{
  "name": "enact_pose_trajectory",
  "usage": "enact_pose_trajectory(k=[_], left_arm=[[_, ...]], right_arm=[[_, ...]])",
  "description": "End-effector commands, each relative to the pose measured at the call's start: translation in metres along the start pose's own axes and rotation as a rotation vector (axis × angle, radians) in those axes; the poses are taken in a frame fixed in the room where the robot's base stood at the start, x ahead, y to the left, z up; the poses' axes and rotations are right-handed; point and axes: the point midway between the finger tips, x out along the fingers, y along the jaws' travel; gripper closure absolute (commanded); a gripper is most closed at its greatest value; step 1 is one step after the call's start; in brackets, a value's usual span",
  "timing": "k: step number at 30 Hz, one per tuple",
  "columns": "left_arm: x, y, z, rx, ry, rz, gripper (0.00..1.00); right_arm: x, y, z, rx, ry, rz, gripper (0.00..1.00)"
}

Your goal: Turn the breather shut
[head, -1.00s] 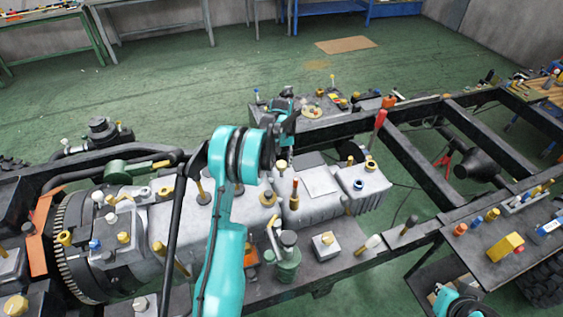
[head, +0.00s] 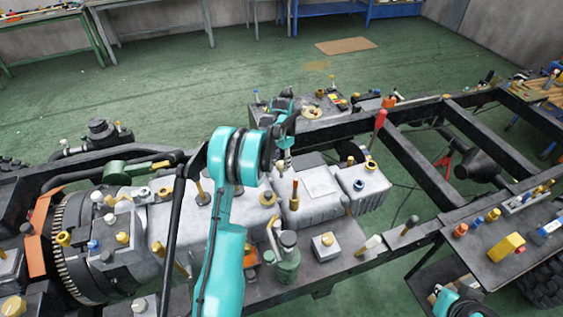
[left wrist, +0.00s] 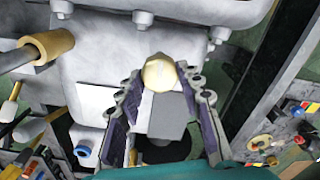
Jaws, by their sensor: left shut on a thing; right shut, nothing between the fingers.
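The breather, a small cap with a pale brass domed top (left wrist: 160,75), stands on the grey gearbox housing in the left wrist view. My left gripper (left wrist: 160,88) is shut on it, with a ridged finger on each side of the cap. In the head view my left gripper (head: 283,150) points down at the back edge of the housing (head: 318,182), and its fingers largely hide the breather. A teal part of my right arm (head: 460,303) shows at the bottom right edge of the head view, but I cannot make out its gripper.
Brass-topped plugs and a blue-ringed port (head: 359,185) stand close by on the housing. A red-handled lever (head: 380,118) rises to the right. Behind the frame is a grey tray (head: 322,130) with small parts. A side tray (head: 500,243) at right holds a yellow block (head: 505,247).

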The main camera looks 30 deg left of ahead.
Motion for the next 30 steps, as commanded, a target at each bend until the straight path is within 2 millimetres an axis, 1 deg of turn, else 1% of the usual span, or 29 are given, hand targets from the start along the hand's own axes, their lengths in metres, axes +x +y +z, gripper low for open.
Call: enact_pose_trajectory(k=[9, 25, 26, 27, 28, 30], left_arm=[[-0.0001, 0.0001, 0.0, 0.114, 0.0, 0.0, 0.93], [-0.0001, 0.0, 0.0, 0.136, 0.0, 0.0, 0.93], [-0.0001, 0.0, 0.0, 0.136, 0.0, 0.0, 0.58], [-0.0001, 0.0, 0.0, 0.136, 0.0, 0.0, 0.48], [-0.0001, 0.0, 0.0, 0.135, 0.0, 0.0, 0.43], [-0.0001, 0.0, 0.0, 0.135, 0.0, 0.0, 0.43]], right_arm=[[0.0004, 0.0, 0.0003, 0.0, 0.0, 0.0, 1.0], [0.0004, 0.0, 0.0003, 0.0, 0.0, 0.0, 1.0], [0.0005, 0.0, 0.0003, 0.0, 0.0, 0.0, 1.0], [0.0004, 0.0, 0.0003, 0.0, 0.0, 0.0, 1.0], [0.0005, 0.0, 0.0003, 0.0, 0.0, 0.0, 1.0], [0.0005, 0.0, 0.0003, 0.0, 0.0, 0.0, 1.0]])
